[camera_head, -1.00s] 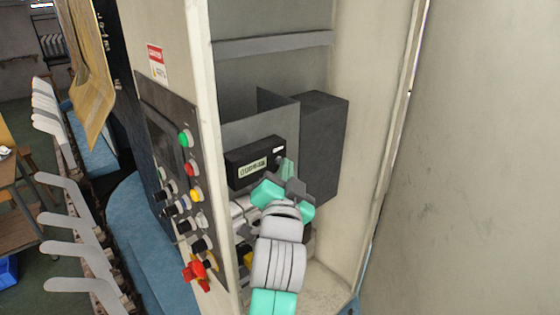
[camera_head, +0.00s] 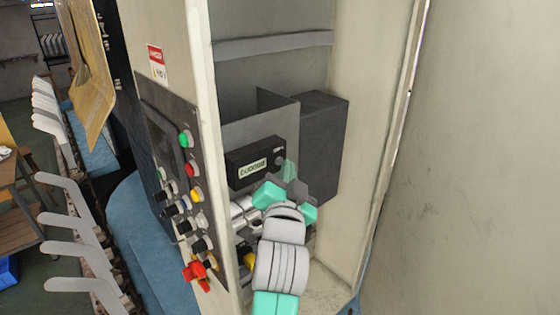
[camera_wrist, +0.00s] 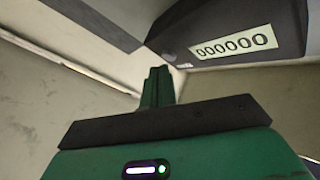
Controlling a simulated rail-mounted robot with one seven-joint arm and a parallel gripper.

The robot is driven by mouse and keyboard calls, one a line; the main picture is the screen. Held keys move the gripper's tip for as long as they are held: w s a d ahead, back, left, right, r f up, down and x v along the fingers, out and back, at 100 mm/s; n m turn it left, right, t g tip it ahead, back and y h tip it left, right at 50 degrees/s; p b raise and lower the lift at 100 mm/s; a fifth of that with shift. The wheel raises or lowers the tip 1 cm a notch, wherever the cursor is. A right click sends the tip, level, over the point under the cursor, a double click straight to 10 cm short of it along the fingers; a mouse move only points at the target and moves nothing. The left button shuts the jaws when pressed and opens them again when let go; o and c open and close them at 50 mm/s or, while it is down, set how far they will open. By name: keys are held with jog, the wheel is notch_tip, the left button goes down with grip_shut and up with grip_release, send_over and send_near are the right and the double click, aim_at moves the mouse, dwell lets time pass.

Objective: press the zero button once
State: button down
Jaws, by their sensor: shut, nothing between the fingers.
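A black counter box (camera_head: 240,172) with a pale display (camera_head: 253,169) is mounted inside the open cabinet. In the wrist view the display (camera_wrist: 234,43) reads all zeros, on the dark counter box (camera_wrist: 285,18). A small round part (camera_head: 279,160), perhaps the zero button, shows dimly at the right of the box front; I cannot tell for sure. My gripper (camera_head: 289,170) is shut and empty, with its teal fingertips close beside the box's right end. In the wrist view the gripper (camera_wrist: 158,80) points up toward the box's left end. Contact cannot be told.
A control panel (camera_head: 157,110) with coloured buttons and a red knob (camera_head: 197,270) is on the cabinet's outer face at the left. A dark grey box (camera_head: 325,145) stands close behind my gripper to the right. The cabinet's side walls (camera_head: 378,120) limit the room.

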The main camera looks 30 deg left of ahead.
jog(key=shift+s+d, duration=0.15)
jog(key=shift+d, duration=0.1)
jog(key=d, duration=0.1)
jog(key=s+d, duration=0.1)
jog(key=d, duration=0.2)
jog(key=shift+s+d, duration=0.35)
jog(key=shift+s, duration=0.05)
dwell(0.6)
jog(key=s+d+r+n+t+h+p, duration=0.1)
jog(key=s+d+r+t+h+p, duration=0.1)
jog(key=s+d+r, duration=0.7)
jog(key=s+d+r+n+t+h+p, duration=0.1)
jog(key=s+d+r+t+h+p, duration=0.2)
jog(key=s+d+r, duration=0.6)
jog(key=s+r+t+h, duration=0.2)
jog(key=s+r, duration=0.3)
jog(key=r, duration=0.1)
jog(key=shift+r+n+h, duration=0.3)
jog(key=shift+r+n, duration=0.1)
